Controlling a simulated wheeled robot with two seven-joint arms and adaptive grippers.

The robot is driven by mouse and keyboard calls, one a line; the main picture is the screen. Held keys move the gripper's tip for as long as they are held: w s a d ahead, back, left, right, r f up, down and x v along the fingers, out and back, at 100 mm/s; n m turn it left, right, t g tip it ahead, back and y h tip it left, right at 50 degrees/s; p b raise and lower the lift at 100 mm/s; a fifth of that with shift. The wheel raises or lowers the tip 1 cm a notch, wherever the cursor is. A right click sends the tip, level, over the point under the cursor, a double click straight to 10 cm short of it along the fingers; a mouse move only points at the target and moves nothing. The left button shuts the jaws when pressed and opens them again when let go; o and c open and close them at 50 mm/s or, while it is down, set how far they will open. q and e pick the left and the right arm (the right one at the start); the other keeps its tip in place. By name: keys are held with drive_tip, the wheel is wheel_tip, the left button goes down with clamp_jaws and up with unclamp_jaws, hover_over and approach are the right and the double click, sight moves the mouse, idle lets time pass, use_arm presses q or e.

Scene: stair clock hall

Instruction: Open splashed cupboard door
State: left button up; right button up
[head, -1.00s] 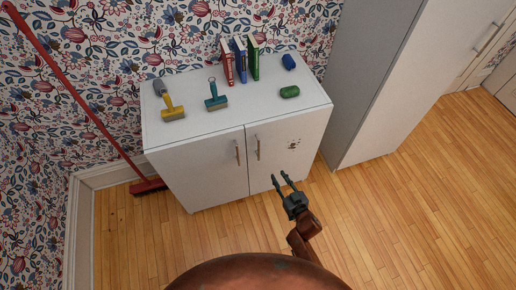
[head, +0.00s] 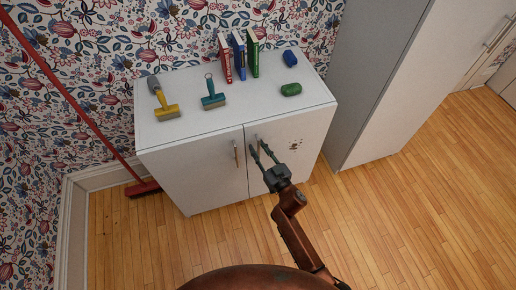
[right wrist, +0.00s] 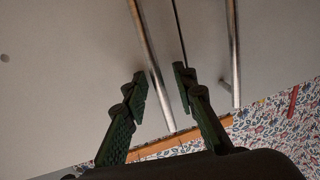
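The white cupboard (head: 196,168) has two shut doors. Its right door (head: 292,172) carries dark splashes (head: 295,145). This splashed door has an upright metal handle (head: 257,142) near the middle seam; the handle also shows in the right wrist view (right wrist: 153,60). My right gripper (head: 261,150) is open in front of this handle. In the right wrist view its fingertips (right wrist: 160,86) are on either side of the handle's line, without visible grip on it. The left door's handle (head: 236,154) lies just left. My left gripper is not in view.
A red broom (head: 75,105) leans at left. A tall grey-white cabinet (head: 395,90) stands close at right. The wooden floor (head: 420,220) in front is clear.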

drive_tip(key=shift+c, duration=0.3)
clamp_jaws()
idle(0.4)
